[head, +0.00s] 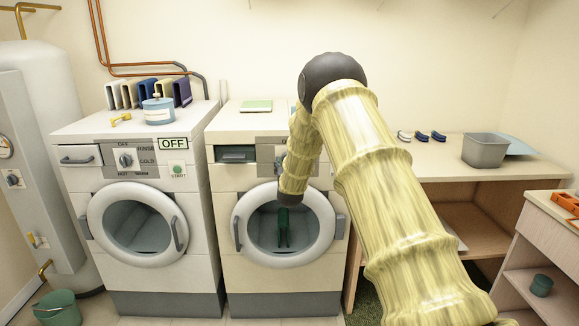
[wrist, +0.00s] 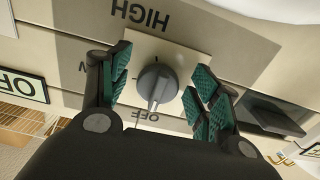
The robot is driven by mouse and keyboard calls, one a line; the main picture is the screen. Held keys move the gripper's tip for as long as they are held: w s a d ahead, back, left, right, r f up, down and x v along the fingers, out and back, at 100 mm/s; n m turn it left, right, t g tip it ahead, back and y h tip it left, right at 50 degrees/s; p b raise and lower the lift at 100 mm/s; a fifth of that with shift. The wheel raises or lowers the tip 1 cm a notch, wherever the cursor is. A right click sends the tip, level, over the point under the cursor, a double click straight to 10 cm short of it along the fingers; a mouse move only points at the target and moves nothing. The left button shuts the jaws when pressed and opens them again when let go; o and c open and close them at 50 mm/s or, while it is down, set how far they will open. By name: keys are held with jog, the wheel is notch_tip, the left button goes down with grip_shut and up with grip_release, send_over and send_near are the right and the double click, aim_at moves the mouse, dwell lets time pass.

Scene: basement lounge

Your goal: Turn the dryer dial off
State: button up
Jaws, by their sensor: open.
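The dryer (head: 238,180) is the right-hand white machine in the head view, with a round door (head: 240,218). My forearm hides much of its grey control panel (head: 264,153). In the wrist view the dryer dial (wrist: 157,86) is a round grey knob on a pale plate, seen upside down. HIGH is above it and OFF below it in that picture; its raised ridge runs roughly between them. My gripper (wrist: 158,62) is open, its green-padded fingers either side of the dial in the picture; I cannot tell whether they touch it. In the head view my gripper (head: 284,237) points down before the door.
A washer (head: 75,185) with its own dial (head: 126,158) and an OFF sign (head: 173,143) stands close on the left. A table (head: 445,175) with a grey bin (head: 484,150) is on the right. A green bucket (head: 58,308) stands on the floor at left.

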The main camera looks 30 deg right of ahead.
jog(key=shift+s+a, duration=0.1)
jog(key=shift+a, duration=0.05)
jog(key=v, duration=1.1)
jog(key=shift+s, duration=0.35)
